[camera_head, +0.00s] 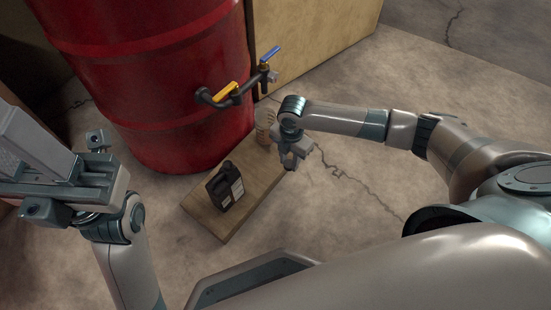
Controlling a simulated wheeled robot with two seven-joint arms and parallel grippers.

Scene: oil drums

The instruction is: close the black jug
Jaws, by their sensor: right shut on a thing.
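The black jug (226,187) stands upright on a low wooden board (208,217). It has a handle and a pale label, and its dark neck is at the top; whether a cap sits on it is too small to tell. My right gripper (290,163) points down to the right of the jug, apart from it, near the board's right edge. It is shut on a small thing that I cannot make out. My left gripper (32,140) is at the far left, away from the jug. Its fingertips are not clear enough to show whether it is open.
A large red drum (160,80) stands behind the board, with a pipe and a yellow-handled valve (226,90) and a blue-handled valve (270,54). A clear container (265,124) is at the board's back end. Cracked concrete floor (345,205) lies open to the right.

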